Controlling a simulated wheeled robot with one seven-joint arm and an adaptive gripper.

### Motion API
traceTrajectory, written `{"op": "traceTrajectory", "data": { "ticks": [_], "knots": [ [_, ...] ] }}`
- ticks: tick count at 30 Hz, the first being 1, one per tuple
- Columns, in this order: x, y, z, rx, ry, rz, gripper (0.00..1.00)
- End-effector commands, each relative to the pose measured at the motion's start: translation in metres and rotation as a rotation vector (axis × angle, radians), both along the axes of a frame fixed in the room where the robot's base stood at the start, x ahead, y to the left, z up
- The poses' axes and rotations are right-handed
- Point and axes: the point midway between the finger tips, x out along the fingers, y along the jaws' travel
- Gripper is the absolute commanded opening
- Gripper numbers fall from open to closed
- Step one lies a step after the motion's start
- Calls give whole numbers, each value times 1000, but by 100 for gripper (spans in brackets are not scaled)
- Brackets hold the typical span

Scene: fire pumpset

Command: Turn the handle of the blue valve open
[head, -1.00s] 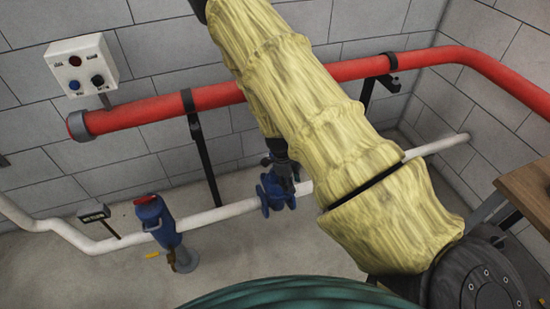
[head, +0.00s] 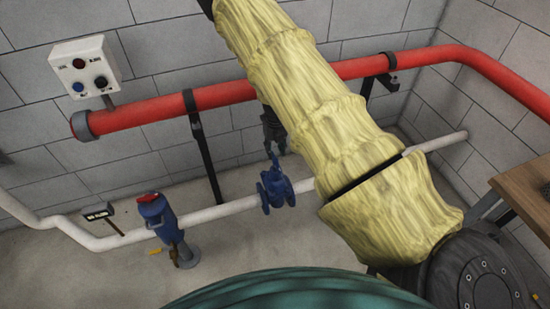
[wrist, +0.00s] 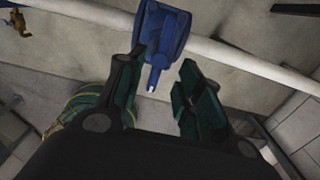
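The blue valve (head: 275,190) sits on the white pipe in the head view, with its blue handle (head: 271,160) standing up from the body. In the wrist view the valve (wrist: 163,30) is at the top centre, and its handle (wrist: 154,77) points down toward my gripper. My gripper (wrist: 164,62) is open in the wrist view, one finger on each side of the handle line, with gaps showing on both sides. In the head view my gripper (head: 276,148) is just above the handle, partly hidden by my yellow-sleeved arm. I cannot tell whether it touches the handle.
The white pipe (head: 230,207) runs low along the wall. A thick red pipe (head: 155,110) runs above it on black brackets. A blue, red-topped fitting (head: 160,218) stands to the left. A control box (head: 84,73) is on the wall. A wooden table (head: 525,190) is at right.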

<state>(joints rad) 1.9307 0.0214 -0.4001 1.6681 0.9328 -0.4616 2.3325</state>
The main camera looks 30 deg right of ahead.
Motion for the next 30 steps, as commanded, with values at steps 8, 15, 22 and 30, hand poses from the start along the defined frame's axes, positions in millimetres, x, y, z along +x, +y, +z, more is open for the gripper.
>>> {"op": "traceTrajectory", "data": {
  "ticks": [8, 15, 22, 30],
  "knots": [
    [-1, 0, -36, 0, 1, 1, 36],
    [-1, 0, -53, 1, 0, 1, 36],
    [0, 0, -57, 1, 0, 2, 36],
    [0, 0, -57, 0, 0, 2, 12]
  ]
}}
